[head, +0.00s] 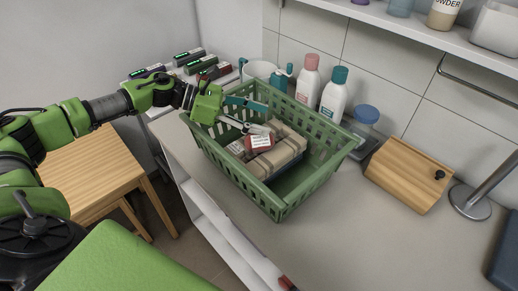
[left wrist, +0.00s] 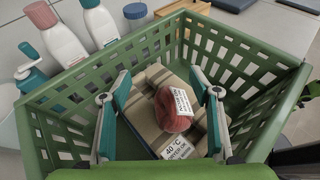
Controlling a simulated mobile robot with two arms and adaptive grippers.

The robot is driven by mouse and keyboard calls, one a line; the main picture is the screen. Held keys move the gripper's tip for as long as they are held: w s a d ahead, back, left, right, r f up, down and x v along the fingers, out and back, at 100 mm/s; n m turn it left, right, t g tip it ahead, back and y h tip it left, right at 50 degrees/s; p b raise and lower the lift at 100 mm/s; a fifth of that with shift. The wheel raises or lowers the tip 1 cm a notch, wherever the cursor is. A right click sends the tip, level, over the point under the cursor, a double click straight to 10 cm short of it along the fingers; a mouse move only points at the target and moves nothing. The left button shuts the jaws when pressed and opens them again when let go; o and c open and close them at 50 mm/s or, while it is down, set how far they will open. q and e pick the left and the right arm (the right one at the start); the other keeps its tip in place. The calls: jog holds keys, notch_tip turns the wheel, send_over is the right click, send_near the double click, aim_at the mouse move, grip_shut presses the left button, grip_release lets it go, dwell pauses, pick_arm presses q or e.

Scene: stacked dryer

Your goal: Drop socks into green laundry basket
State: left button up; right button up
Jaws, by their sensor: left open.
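The green laundry basket (head: 290,205) stands on the counter and fills much of the left wrist view (left wrist: 240,55). A dark red rolled bundle with a white label, apparently the socks (head: 259,143), lies inside on a folded beige striped cloth (head: 279,160). In the left wrist view the red bundle (left wrist: 172,115) sits on the cloth (left wrist: 150,85) between my fingers, with gaps to both. My left gripper (head: 268,117) reaches over the basket's left rim; its teal and grey fingers are spread and hold nothing. My right gripper is out of view.
A pink-capped bottle (head: 307,79), a teal-capped bottle (head: 334,95) and a teal pump dispenser (head: 283,77) stand behind the basket. A blue-lidded jar (head: 366,115) and a wooden box (head: 409,175) are to the right. The counter's front is clear.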

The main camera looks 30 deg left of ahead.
pick_arm(q)
jog(key=v, duration=1.2)
